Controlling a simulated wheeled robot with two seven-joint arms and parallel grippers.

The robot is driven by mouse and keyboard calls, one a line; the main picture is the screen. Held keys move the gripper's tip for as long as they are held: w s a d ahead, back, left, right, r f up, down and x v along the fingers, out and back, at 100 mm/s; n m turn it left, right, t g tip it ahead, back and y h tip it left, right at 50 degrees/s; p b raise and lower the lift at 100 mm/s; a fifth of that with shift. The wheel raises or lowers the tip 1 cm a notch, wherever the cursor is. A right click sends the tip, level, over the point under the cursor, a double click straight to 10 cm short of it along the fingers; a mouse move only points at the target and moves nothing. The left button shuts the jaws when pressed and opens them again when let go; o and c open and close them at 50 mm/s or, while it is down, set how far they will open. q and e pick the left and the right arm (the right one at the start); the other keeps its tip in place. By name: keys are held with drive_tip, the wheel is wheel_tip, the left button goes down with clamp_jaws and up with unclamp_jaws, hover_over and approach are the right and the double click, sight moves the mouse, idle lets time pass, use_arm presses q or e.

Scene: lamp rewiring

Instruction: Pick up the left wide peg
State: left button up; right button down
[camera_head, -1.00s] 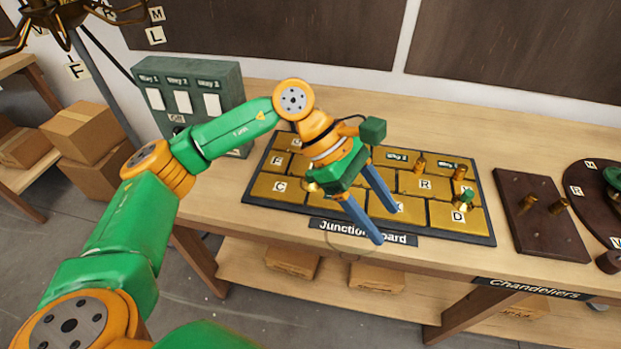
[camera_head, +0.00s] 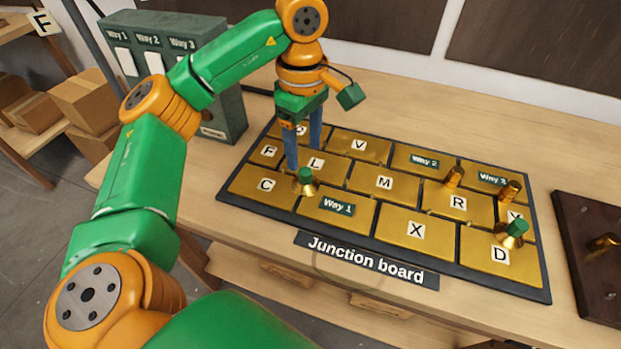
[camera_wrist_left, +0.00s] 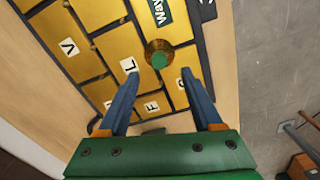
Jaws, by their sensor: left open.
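The left wide peg (camera_head: 306,183) is a brass cone with a green top. It stands on the junction board (camera_head: 232,202) beside the L, C and Way 1 plates. It also shows in the left wrist view (camera_wrist_left: 159,57), a little beyond my fingertips and centred between their lines. My left gripper (camera_head: 304,165) is open and empty, its blue fingers pointing down just behind the peg. In the left wrist view the two fingers (camera_wrist_left: 159,82) are spread wide. A second green-topped peg (camera_head: 513,233) stands near the D plate. My right gripper is not in view.
Two plain brass pegs stand near R (camera_head: 453,177) and Way 3 (camera_head: 510,190). A green switch box (camera_head: 222,100) stands behind my left arm. A dark board with a brass peg (camera_head: 603,244) lies at the right. The table behind the junction board is clear.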

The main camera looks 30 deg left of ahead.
sight(305, 171)
use_arm(q)
wheel_tip(305, 171, down, 6)
drive_tip(key=shift+f+p, duration=0.1)
drive_tip(key=shift+p, duration=0.55)
clamp_jaws()
drive_tip(key=shift+r, duration=0.2)
